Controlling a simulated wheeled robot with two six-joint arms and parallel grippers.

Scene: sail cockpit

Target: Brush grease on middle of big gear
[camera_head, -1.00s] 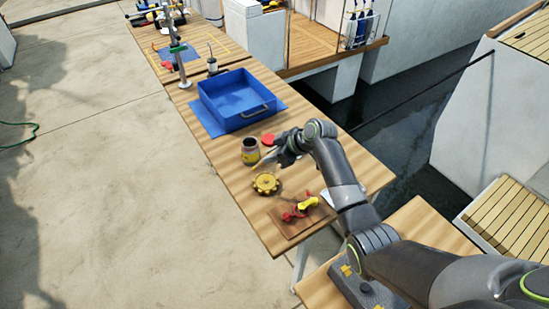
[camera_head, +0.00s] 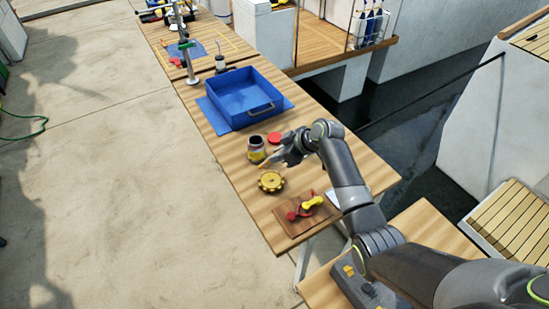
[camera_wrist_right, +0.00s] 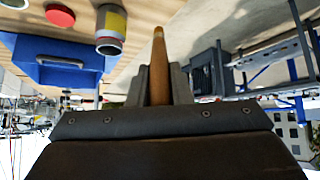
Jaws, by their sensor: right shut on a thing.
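The big gear (camera_head: 271,181) is a yellow toothed wheel lying flat on the wooden table. My right gripper (camera_head: 284,157) is above the table, just behind and right of the gear. It is shut on a slim wooden brush (camera_wrist_right: 158,75), which points out between the fingers in the wrist view. In the head view the brush is small, and its bristles cannot be made out. My left gripper is out of view.
A blue tray (camera_head: 243,97) stands farther back. A brown board (camera_head: 300,219) with red and yellow parts lies in front of the gear. Bare table (camera_head: 236,163) shows left of the jar.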

